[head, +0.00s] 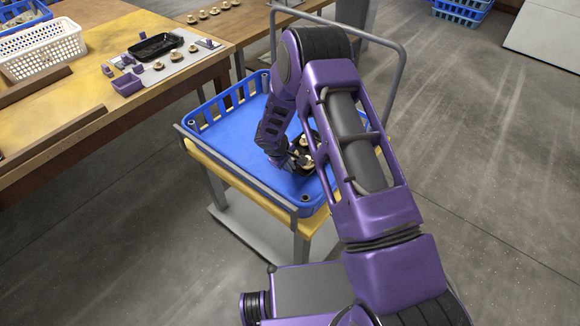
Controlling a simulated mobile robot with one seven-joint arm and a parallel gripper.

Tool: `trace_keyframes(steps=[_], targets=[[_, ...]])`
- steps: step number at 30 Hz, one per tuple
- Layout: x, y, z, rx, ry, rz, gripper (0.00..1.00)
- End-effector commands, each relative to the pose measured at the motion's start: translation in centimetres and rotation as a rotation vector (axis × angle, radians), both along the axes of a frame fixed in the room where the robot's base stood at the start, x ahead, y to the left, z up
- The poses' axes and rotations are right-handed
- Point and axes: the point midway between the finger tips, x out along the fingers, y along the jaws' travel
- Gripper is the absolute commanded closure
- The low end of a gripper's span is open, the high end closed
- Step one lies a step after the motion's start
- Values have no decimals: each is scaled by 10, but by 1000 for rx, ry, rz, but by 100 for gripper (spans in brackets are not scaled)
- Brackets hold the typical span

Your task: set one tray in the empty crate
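The blue crate (222,140) stands on a small wooden-topped cart in the middle of the head view. Its bare floor shows left of my arm. A small black tray (293,150) with pale mushrooms (307,163) in it is inside the crate's outline, towards its right side, partly hidden by my arm. My gripper (289,162) points down at the tray's left edge. The fingertips are small and dark there, so I cannot tell whether they are shut on the rim, or whether the tray touches the crate floor.
A wooden table (110,100) at the left holds another black tray (156,46), loose mushrooms (176,56), purple parts (127,84) and a white basket (44,50). Metal rails edge the cart (215,165). Blue crates (462,10) stand far back. The floor at right is clear.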

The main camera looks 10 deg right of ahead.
Motion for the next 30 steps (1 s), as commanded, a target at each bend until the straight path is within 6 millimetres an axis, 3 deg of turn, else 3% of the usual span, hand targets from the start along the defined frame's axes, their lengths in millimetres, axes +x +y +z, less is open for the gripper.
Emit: trace_keyframes(steps=[6,12,23,30], targets=[[0,0,-4,-1,-1,0,100],[0,0,-4,0,0,0,62],[-1,2,3,1,-1,0,62],[-12,14,47,0,-4,2,62]])
